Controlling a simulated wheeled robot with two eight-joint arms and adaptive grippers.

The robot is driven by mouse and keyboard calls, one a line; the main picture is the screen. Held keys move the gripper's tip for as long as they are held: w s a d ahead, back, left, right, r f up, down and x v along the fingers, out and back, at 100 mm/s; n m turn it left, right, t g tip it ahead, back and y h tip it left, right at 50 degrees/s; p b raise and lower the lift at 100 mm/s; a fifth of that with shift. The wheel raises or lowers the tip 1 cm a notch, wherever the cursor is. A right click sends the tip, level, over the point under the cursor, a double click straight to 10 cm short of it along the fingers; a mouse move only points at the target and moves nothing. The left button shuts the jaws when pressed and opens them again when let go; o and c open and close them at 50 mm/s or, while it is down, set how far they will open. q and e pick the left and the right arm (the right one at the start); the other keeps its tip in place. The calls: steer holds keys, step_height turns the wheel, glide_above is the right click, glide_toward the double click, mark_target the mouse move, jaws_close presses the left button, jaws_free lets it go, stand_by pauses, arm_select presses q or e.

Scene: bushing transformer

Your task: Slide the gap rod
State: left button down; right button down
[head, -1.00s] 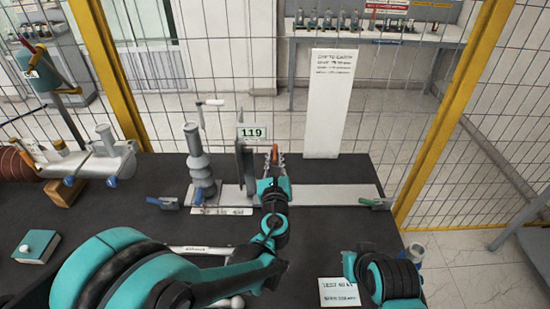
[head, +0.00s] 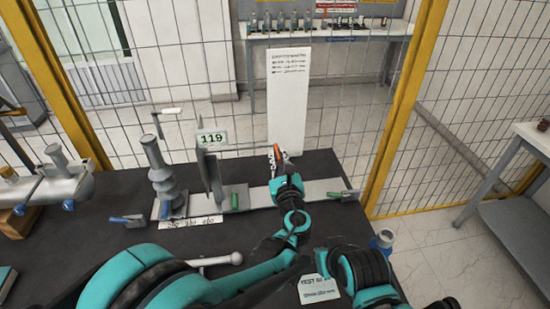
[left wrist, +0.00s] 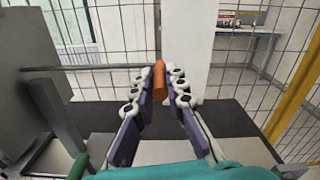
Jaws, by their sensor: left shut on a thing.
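The gap rod (head: 245,150) is a thin grey bar that runs level from the upright plate assembly to an orange handle (head: 281,153). My left gripper (head: 276,157) is at the handle end, right of the plates, and is shut on the handle. In the left wrist view the orange handle (left wrist: 160,80) stands between the fingers, and the rod (left wrist: 90,68) runs left from it.
A grey ribbed bushing (head: 162,175) stands left of the plates. A pale rail (head: 315,188) with green levers runs along the dark table. A white panel (head: 288,95) and wire fence stand behind. A paper card (head: 318,288) lies near the front.

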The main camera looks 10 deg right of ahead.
arm_select(q)
steer(key=c, duration=1.5)
jaws_free()
steer(key=shift+c, duration=0.2)
step_height(320, 180, up, 10)
